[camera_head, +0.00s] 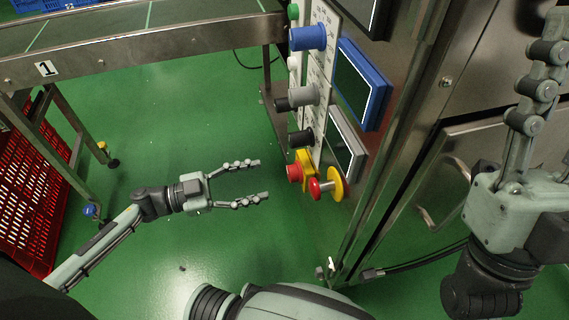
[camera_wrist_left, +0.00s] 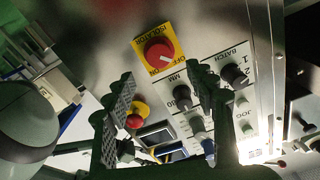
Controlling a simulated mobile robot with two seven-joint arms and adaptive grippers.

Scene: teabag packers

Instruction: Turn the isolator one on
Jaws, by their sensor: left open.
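The isolator knob (camera_head: 294,172) is a red rotary switch on a yellow plate, low on the panel of the steel machine. The left wrist view shows the same isolator knob (camera_wrist_left: 158,51) with "ISOLATOR", "OFF" and "ON" on its plate; I cannot tell its setting. My left gripper (camera_head: 262,180) is open and empty, with its fingers pointing right towards the knob and a gap between. In the left wrist view, its spread fingers (camera_wrist_left: 161,75) lie below the knob. My right gripper (camera_head: 540,85) is at the right edge with overlapping fingers, not touching the isolator.
A red mushroom button (camera_head: 315,189) on a yellow disc sits close beside the isolator. Black knobs (camera_head: 301,137), a grey knob (camera_head: 302,96), a blue knob (camera_head: 307,37) and screens (camera_head: 361,84) stand nearby. A conveyor frame (camera_head: 140,48) marked 1 crosses the upper left. Green floor is clear around my left gripper.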

